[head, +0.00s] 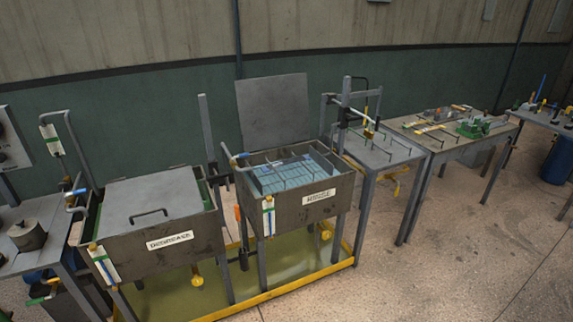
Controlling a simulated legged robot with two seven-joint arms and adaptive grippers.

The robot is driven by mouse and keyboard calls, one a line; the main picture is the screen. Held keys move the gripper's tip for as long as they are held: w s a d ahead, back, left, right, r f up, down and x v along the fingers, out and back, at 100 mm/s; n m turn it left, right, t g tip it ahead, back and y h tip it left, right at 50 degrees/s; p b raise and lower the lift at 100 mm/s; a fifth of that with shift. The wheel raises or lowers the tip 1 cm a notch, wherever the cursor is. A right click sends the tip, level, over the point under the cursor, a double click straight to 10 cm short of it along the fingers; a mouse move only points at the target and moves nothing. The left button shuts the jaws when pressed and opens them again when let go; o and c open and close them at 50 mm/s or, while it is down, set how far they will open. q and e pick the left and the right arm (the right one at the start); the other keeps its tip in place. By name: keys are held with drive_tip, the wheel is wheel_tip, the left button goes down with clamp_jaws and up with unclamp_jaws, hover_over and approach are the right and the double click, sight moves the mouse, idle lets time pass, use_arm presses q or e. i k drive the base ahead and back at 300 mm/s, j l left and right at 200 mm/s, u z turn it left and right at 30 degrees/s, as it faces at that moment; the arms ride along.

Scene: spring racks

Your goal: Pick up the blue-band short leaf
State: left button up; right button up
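I cannot make out a blue-band short leaf for certain in the head view. Several small long pieces, some yellowish, lie on the right-hand table (408,127) among thin dark rods, too small to tell their bands. A green device (474,129) stands near them. Neither of my grippers is in view.
A closed tank (150,201) with a handled lid stands at the left. An open tank (290,211) with bluish contents and a raised lid (273,111) stands beside it. A yellow-edged tray (300,282) lies beneath. The floor (450,260) at front right is clear.

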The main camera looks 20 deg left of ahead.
sight(266, 170)
drive_tip(key=i+l+u, duration=0.35)
drive_tip(key=i, duration=0.3)
drive_tip(key=i+l+u, duration=0.3)
drive_tip(key=i+l, duration=0.25)
drive_tip(key=l, duration=0.2)
